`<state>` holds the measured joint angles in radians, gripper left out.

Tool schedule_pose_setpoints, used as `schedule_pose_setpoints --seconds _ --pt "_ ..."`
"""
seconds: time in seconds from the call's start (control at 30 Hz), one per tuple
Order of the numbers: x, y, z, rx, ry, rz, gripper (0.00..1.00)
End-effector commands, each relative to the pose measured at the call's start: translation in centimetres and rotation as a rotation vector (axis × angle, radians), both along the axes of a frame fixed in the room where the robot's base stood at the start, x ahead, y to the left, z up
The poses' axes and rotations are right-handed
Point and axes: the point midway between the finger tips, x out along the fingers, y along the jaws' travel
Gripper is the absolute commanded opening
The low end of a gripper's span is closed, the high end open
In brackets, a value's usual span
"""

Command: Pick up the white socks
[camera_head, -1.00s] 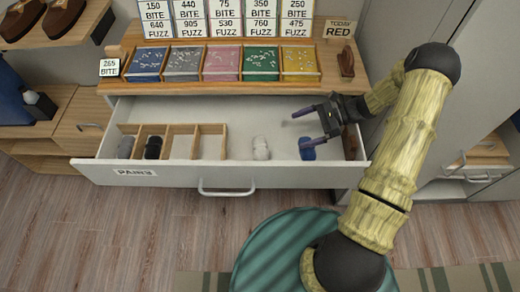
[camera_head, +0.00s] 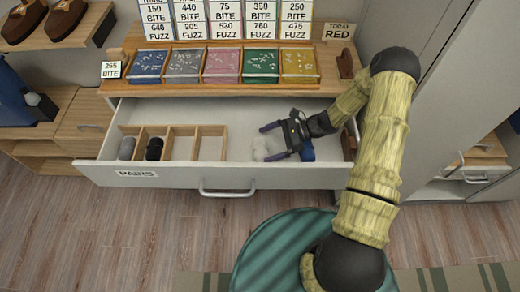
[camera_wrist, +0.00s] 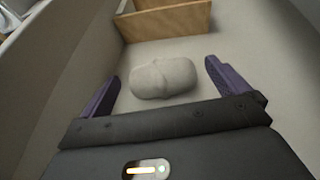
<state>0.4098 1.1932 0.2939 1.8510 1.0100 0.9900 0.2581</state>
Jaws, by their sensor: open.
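The white socks (camera_head: 262,149) lie as a rolled bundle on the floor of the open drawer (camera_head: 245,178), right of its wooden divider. In the wrist view the white socks (camera_wrist: 164,78) lie ahead of and between my spread fingers, not touching either. My gripper (camera_head: 272,141) is open and empty, over the drawer just at the right of the socks; its fingers also show in the wrist view (camera_wrist: 160,88). How high the fingers are above the socks is hard to tell.
Blue socks (camera_head: 307,149) lie right of my gripper, partly hidden by it. A wooden divider (camera_head: 196,130) at the left holds grey socks (camera_head: 127,148) and black socks (camera_head: 154,148). The drawer's front wall and the shelf with coloured trays (camera_head: 222,65) bound the space.

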Motion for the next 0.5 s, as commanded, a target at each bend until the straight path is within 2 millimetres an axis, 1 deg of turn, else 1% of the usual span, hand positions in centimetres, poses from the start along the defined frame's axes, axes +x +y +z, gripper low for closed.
schedule_pose_setpoints --seconds 0.07,0.37,0.5 --pt "0.0 0.4 -0.1 0.000 0.000 0.000 1.00" --pt "0.0 0.3 -0.2 0.000 0.000 -0.003 1.00" --pt "-0.3 1.3 -0.6 0.000 0.001 -0.001 1.00"
